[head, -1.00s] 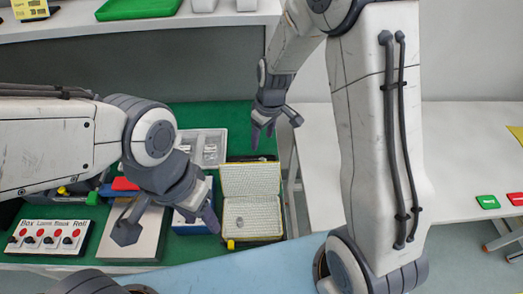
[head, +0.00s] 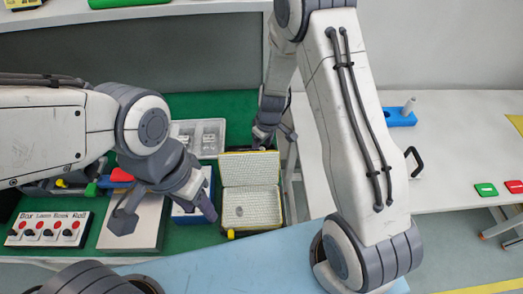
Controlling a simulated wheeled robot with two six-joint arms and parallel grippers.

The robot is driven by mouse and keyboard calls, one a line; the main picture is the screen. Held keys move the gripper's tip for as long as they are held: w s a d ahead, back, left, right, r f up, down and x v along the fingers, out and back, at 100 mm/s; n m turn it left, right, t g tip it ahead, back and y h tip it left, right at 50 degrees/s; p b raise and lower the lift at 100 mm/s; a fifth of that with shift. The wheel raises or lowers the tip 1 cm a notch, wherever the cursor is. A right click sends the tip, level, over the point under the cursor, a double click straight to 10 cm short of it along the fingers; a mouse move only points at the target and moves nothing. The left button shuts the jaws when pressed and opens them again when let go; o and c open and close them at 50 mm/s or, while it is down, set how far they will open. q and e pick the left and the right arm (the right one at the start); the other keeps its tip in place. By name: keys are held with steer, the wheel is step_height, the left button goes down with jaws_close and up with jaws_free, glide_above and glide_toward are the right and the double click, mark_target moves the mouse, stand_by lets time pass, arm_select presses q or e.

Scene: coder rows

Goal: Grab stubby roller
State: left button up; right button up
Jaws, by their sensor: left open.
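No object is clearly recognisable as the stubby roller. A small grey rounded piece (head: 239,211) lies in the open yellow-rimmed case (head: 250,172) on the green mat. A pale upright cylinder (head: 408,105) stands at a blue holder (head: 398,118) on the right white table. Either could be a roller; I cannot tell. My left gripper (head: 165,215) is open over the grey flat box and the blue-sided box, left of the case, with nothing seen between its fingers. My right gripper (head: 275,140) is at the case's top right edge, its fingers apart, partly hidden by its own arm.
A control box (head: 48,228) with red knobs, labelled Box and Roll among others, stands at the left. A grey tray (head: 199,136) holds small metal parts behind the blue-sided box (head: 192,212). Green (head: 486,190) and red (head: 513,186) pads lie on the right table. A black handle (head: 414,161) shows beside my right arm.

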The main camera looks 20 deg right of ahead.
jaws_close()
steer(key=shift+r, duration=0.15)
